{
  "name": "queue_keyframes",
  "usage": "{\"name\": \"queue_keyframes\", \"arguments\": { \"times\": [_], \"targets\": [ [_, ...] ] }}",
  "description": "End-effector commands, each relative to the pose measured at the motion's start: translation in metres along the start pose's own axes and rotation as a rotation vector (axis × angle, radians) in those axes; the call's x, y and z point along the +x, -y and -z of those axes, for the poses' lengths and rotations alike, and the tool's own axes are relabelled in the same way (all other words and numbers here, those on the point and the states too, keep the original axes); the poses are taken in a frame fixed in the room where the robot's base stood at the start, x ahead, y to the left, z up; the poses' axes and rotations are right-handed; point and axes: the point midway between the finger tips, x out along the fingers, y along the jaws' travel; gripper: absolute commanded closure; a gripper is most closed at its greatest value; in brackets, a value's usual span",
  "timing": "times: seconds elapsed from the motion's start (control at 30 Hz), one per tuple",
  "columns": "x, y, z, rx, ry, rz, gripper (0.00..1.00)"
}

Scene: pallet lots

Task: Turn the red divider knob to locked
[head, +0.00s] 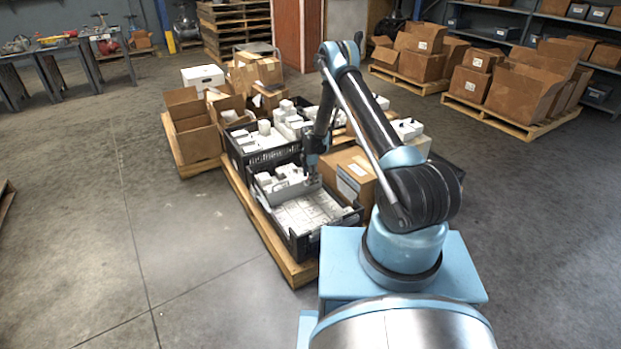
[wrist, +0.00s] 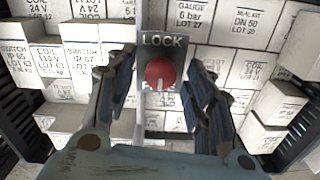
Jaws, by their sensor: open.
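The red divider knob (wrist: 160,72) is round and sits on a grey plate (wrist: 162,42) marked LOCK above it. A white mark on the knob's lower part points down, away from LOCK, toward a second label that is partly covered. My gripper (wrist: 159,68) is open, with one dark finger on each side of the knob. I cannot tell whether either finger touches it. In the head view my gripper (head: 311,174) is over the front black crate (head: 299,247), near its grey divider. The knob is not discernible there.
White labelled boxes (wrist: 85,60) lie around the plate, close to the fingers. Dark crate walls stand at both sides of the wrist view. A cardboard box (head: 347,174) stands right of the crate on the wooden pallet (head: 262,222). The floor to the left is clear.

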Motion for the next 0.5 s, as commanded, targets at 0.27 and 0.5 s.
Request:
{"name": "queue_keyframes", "arguments": {
  "times": [0.27, 0.5],
  "targets": [
    [-0.0002, -0.0002, 0.0001, 0.0, 0.0, 0.0, 0.97],
    [-0.0003, -0.0006, 0.0001, 0.013, 0.0, -0.001, 0.97]
  ]
}}
